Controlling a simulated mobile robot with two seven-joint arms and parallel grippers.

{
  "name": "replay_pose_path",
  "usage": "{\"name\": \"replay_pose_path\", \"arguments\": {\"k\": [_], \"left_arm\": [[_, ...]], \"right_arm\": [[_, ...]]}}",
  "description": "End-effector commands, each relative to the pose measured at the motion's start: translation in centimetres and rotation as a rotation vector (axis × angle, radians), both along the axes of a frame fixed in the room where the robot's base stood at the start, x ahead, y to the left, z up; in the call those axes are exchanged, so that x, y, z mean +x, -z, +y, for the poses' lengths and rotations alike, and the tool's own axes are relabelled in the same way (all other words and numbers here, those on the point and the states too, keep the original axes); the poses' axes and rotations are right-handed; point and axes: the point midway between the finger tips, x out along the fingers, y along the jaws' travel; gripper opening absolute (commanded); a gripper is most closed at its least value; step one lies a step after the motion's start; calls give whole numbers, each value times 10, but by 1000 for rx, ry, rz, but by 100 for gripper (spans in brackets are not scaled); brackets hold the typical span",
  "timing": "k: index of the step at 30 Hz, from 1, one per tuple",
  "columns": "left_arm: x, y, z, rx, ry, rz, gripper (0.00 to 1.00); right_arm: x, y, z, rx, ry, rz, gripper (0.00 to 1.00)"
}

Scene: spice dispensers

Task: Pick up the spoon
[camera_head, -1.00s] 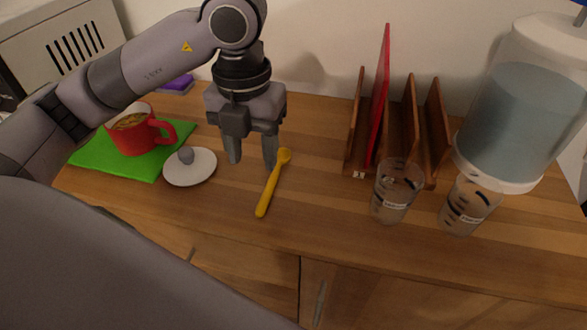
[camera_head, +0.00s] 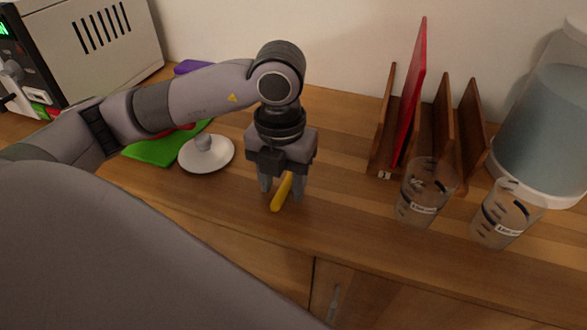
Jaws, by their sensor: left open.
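The yellow spoon (camera_head: 281,194) lies on the wooden counter, its handle end pointing toward the counter's front edge. My left gripper (camera_head: 282,193) is open and points down over the spoon. Its two fingers stand on either side of the handle. The gripper hides the spoon's upper part and its bowl. I cannot tell whether the fingers touch the spoon or the counter. My right gripper is not in view.
A white lid (camera_head: 207,155) lies left of the gripper, near a green mat (camera_head: 160,150). A wooden rack (camera_head: 440,125) with a red board (camera_head: 411,95), two clear cups (camera_head: 425,193) (camera_head: 503,217) and a water dispenser (camera_head: 548,130) stand right. A toaster-like appliance (camera_head: 95,45) stands back left.

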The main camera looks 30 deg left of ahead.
Motion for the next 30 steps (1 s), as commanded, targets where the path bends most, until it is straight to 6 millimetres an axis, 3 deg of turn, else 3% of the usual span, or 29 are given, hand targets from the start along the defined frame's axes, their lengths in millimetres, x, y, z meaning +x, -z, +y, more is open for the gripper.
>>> {"name": "replay_pose_path", "arguments": {"k": [5,9,22,26,30], "left_arm": [[0,0,0,0,0,0,45],[0,0,0,0,0,0,0],[1,-5,0,-1,-1,-1,0],[1,-17,0,-1,-1,-3,0],[1,-41,-1,-2,1,-6,0]], "right_arm": [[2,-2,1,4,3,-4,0],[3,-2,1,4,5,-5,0],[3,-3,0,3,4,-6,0],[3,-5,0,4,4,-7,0],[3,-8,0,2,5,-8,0]]}}
